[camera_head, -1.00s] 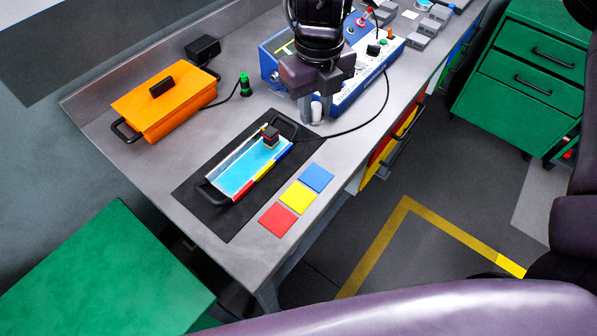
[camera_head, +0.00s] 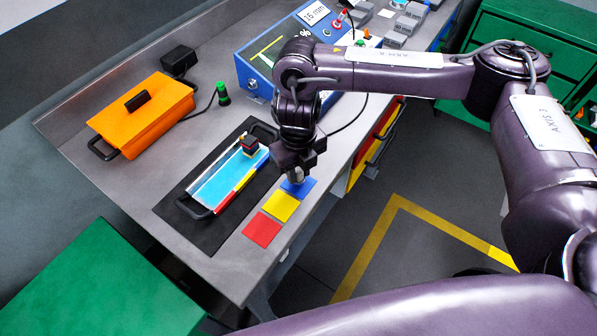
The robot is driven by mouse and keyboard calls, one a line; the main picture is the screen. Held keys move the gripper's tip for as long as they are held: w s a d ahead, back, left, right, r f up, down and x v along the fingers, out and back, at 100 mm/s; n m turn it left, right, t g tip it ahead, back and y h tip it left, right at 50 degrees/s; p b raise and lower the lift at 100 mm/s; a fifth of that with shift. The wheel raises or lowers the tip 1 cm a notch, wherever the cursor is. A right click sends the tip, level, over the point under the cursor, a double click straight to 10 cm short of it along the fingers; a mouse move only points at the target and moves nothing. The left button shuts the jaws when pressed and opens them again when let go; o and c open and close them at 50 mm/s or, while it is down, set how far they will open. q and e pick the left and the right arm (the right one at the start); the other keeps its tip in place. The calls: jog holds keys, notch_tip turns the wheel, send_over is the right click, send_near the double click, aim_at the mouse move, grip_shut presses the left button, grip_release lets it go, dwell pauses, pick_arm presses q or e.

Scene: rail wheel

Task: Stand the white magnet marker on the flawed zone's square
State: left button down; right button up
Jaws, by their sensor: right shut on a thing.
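My right gripper (camera_head: 296,176) points down over the blue square (camera_head: 303,190), at the end of the row of squares. It is shut on the white magnet marker, which is mostly hidden between the fingers. I cannot tell whether the marker touches the square. The yellow square (camera_head: 281,206) and the red square (camera_head: 262,231) lie bare beside it. A tray with a light-blue bed (camera_head: 218,187) and a coloured edge strip lies on a black mat (camera_head: 172,208). A small dark block with red (camera_head: 250,146) stands at the tray's far end. My left gripper is not in view.
An orange lidded box (camera_head: 143,117) stands at the left of the grey table. A green-topped black piece (camera_head: 222,93) with a cable stands behind the tray. A blue instrument box (camera_head: 262,62) is at the back. The table's front edge runs close to the squares.

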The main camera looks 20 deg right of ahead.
aim_at(298, 170)
jog(key=shift+f, duration=0.85)
jog(key=o, duration=1)
jog(key=shift+r, duration=0.1)
notch_tip(298, 170, up, 12)
jog(key=shift+r, duration=0.15)
